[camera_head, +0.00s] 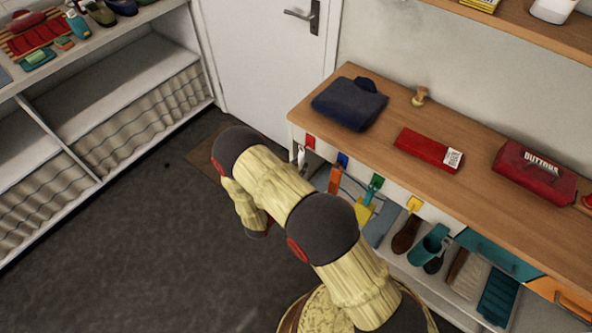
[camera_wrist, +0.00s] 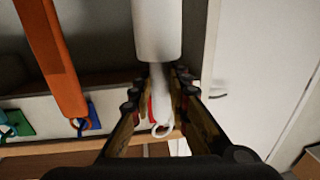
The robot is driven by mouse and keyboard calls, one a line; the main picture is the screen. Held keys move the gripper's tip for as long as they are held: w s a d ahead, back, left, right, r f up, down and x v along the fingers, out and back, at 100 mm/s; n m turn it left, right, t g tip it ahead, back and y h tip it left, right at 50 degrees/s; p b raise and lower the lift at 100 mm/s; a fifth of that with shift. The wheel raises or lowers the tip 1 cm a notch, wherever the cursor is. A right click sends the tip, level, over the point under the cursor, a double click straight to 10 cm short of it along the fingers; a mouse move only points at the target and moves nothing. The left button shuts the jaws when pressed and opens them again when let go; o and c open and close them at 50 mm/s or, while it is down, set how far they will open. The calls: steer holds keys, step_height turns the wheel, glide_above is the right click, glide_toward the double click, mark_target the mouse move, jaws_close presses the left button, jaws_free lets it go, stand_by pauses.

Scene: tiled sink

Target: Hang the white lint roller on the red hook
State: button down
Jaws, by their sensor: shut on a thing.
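The white lint roller (camera_wrist: 157,35) is in the middle of the wrist view, its thick roll at the top of the picture and its thin handle ending in a small ring (camera_wrist: 162,131). My gripper (camera_wrist: 160,85) is shut on the handle, with a finger on each side. A bit of red from the red hook (camera_wrist: 151,108) shows just beside the handle near the ring. Whether the ring is around the hook or only in front of it, I cannot tell. In the head view, the red hook (camera_head: 310,141) is on the counter's front, with white of the roller (camera_head: 301,157) close below it.
Green (camera_head: 376,181) and yellow (camera_head: 414,204) hooks follow along the counter (camera_head: 450,130). A white door (camera_head: 262,55) stands to the left, with open floor before it.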

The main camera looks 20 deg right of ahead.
steer(key=shift+w+d+f, duration=0.1)
steer(key=shift+w+d, duration=0.3)
steer(key=shift+d, duration=0.2)
steer(key=shift+w+d+f+b, duration=0.3)
steer(key=shift+w+d+b, duration=0.05)
steer(key=shift+b, duration=0.1)
steer(key=c, duration=1.6)
jaws_free()
steer(key=v, duration=1.2)
steer(key=shift+s+d, duration=0.1)
